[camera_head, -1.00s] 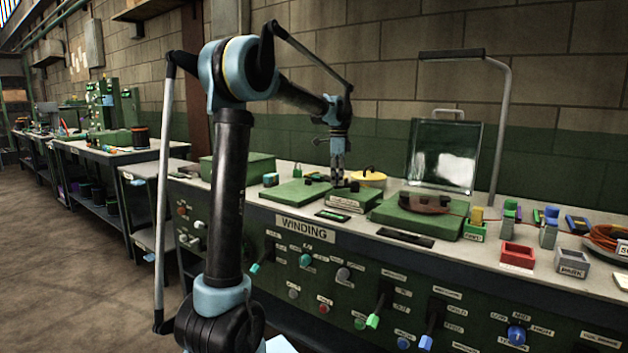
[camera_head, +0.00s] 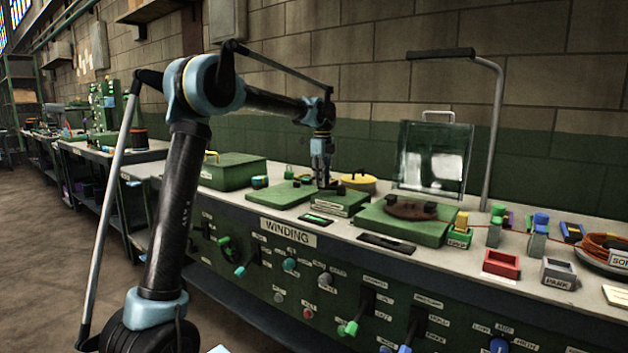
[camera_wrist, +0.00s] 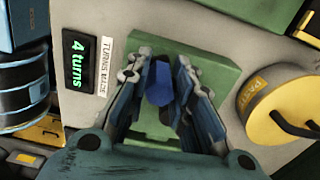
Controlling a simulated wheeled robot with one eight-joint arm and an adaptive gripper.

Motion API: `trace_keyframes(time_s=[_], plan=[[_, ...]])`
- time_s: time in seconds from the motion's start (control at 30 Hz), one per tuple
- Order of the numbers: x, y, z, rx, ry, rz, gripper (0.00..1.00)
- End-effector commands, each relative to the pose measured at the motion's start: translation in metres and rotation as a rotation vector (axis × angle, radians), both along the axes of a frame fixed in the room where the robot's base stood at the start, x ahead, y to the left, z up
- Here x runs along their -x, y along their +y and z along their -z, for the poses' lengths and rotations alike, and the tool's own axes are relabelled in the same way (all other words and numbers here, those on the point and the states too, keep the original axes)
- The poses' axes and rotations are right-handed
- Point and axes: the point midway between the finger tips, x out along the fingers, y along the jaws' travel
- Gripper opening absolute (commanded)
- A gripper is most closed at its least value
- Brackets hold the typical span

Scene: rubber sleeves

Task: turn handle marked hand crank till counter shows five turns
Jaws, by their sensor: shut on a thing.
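My gripper (camera_wrist: 163,60) points down at a green base plate (camera_wrist: 220,72) in the wrist view. Its jaws are shut on a dark blue handle (camera_wrist: 158,82), partly hidden between the fingers. No hand crank label is readable on it. Left of the plate, a counter (camera_wrist: 74,60) reads "4 turns" in green beside a white "TURNS MADE" label (camera_wrist: 105,64). In the head view my gripper (camera_head: 322,182) is low over the bench, among the green fixtures. The small counter display (camera_head: 315,219) lies near the bench front there, too small to read.
A yellow round part (camera_wrist: 275,108) stands close right of the plate in the wrist view. In the head view, a green block with a brown disc (camera_head: 400,232) and a clear guard (camera_head: 434,160) stand to the right. Red (camera_head: 501,263) and grey (camera_head: 558,273) boxes lie farther right.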

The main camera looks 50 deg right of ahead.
Motion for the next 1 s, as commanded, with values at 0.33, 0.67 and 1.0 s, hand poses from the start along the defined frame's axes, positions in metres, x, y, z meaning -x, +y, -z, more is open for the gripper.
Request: trace_keyframes(time_s=[0.33, 0.67, 1.0], plan=[[-0.004, 0.001, 0.0, -0.006, -0.007, 0.0, 0.0], [0.0, 0.0, 0.0, -0.003, -0.006, 0.004, 0.43], [0.002, -0.002, -0.011, -0.001, -0.004, 0.006, 0.43]])
